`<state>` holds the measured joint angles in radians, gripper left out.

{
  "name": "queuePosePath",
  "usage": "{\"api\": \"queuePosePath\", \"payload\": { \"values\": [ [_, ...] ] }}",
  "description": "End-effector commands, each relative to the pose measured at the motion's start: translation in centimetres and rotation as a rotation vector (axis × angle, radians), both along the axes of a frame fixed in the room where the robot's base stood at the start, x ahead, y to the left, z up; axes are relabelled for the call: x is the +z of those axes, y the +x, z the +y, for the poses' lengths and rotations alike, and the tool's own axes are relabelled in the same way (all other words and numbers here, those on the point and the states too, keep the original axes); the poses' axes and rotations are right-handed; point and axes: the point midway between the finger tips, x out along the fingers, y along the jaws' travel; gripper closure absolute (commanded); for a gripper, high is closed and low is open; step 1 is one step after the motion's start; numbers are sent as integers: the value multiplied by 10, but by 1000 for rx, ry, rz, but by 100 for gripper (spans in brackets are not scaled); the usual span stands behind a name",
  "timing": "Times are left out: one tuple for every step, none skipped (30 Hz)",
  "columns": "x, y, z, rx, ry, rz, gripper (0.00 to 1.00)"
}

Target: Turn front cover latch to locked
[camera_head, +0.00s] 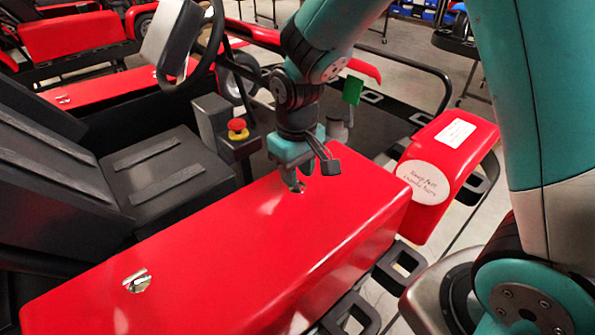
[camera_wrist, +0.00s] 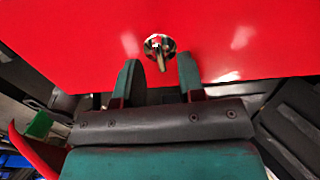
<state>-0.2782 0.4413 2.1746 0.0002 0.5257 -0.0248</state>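The long red cover (camera_head: 230,245) lies along the kart's side. One latch (camera_wrist: 160,45), a silver round plate with a narrow tab, sits near the cover's edge in the wrist view; its tab points down the picture, toward my gripper. My gripper (camera_wrist: 160,66) is open, with one teal finger on each side of the tab and a gap on both sides. In the head view, my gripper (camera_head: 298,184) points down at the cover's far end and mostly hides this latch. A second silver latch (camera_head: 137,282) sits at the cover's near left end, clear of my gripper.
A red emergency button (camera_head: 237,127) on a box and the black seat (camera_head: 165,175) stand left of my gripper. A steering wheel (camera_head: 205,45) is behind. A red bumper part (camera_head: 455,165) with a white oval label is at right. The cover's top is clear.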

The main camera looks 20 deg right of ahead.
Motion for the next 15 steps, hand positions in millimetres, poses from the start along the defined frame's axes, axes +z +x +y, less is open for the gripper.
{"api": "queuePosePath", "payload": {
  "values": [
    [-5, -1, 0, 0, -1, 4, 64],
    [-8, -1, 0, 0, -1, 3, 64],
    [-12, -1, 0, 0, -1, 3, 64],
    [-13, -1, 0, 0, -1, 3, 64],
    [-15, -1, 0, 0, -1, 2, 64],
    [-16, -1, 0, 0, 0, 1, 64],
    [-17, -1, 0, 0, 0, 0, 64],
    [-18, -1, 0, 0, 0, 0, 64],
    [-18, -1, 0, 0, 0, 0, 64],
    [-18, 0, 0, 0, 0, 0, 64],
    [-18, 0, 0, 0, 0, 0, 64],
    [-18, 0, 0, 0, 0, 0, 64],
    [-18, 0, 0, 0, 0, 0, 64],
    [-18, 0, 0, 0, 0, 0, 64],
    [-18, 0, 0, 0, 0, 0, 68]
  ]
}}
